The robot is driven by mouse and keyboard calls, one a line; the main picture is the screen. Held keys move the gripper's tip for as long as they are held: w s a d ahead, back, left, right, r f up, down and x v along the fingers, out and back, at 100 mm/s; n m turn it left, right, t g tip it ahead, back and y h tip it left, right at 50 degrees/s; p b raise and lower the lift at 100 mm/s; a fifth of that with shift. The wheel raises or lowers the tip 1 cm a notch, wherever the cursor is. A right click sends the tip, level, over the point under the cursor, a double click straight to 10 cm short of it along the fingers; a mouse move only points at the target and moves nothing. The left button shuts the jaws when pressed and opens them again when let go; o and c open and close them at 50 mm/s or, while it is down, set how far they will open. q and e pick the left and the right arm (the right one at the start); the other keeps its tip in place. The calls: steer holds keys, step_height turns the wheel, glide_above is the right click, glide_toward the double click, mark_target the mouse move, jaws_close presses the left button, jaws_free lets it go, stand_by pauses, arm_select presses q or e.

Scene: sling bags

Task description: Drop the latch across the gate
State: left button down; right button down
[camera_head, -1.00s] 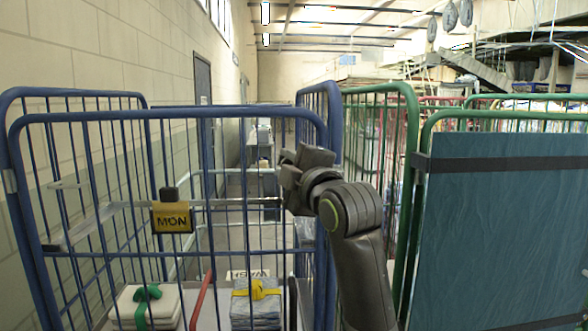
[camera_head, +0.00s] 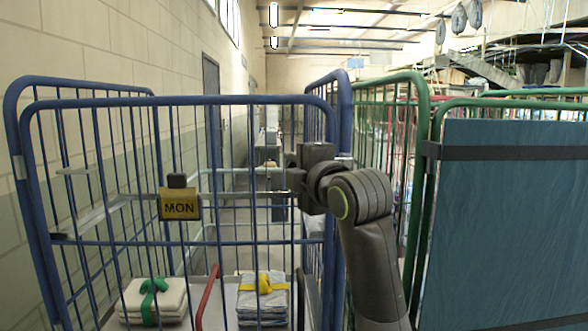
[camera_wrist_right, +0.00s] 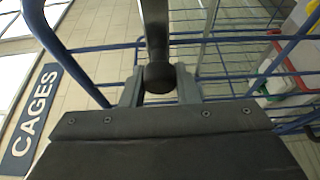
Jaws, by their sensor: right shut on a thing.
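The gate is the blue wire front (camera_head: 215,100) of a roll cage in the head view; its blue bars (camera_wrist_right: 105,47) also cross the right wrist view. In that view, my right gripper (camera_wrist_right: 159,88) is shut on the latch (camera_wrist_right: 157,40), a dark bar with a rounded black end between the two grey fingers. In the head view, my right gripper (camera_head: 291,181) is at the gate's right side, near the corner post. My left gripper is out of view.
A yellow MON tag (camera_head: 180,205) hangs on the gate. Folded white cloths (camera_head: 152,300) and a grey bundle with a yellow tie (camera_head: 262,298) lie inside. A green cage with a teal panel (camera_head: 505,230) stands on the right. A CAGES sign (camera_wrist_right: 30,120) marks the floor.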

steer(key=c, duration=1.1)
jaws_free()
steer(key=shift+w+f, duration=0.1)
steer(key=shift+f, duration=0.05)
steer(key=shift+d, duration=0.1)
steer(key=shift+s+d, duration=0.1)
steer(key=shift+s, duration=0.3)
steer(key=b+v, duration=0.5)
steer(key=v, duration=1.1)
steer(key=shift+s+d, duration=0.15)
steer(key=shift+s, duration=0.1)
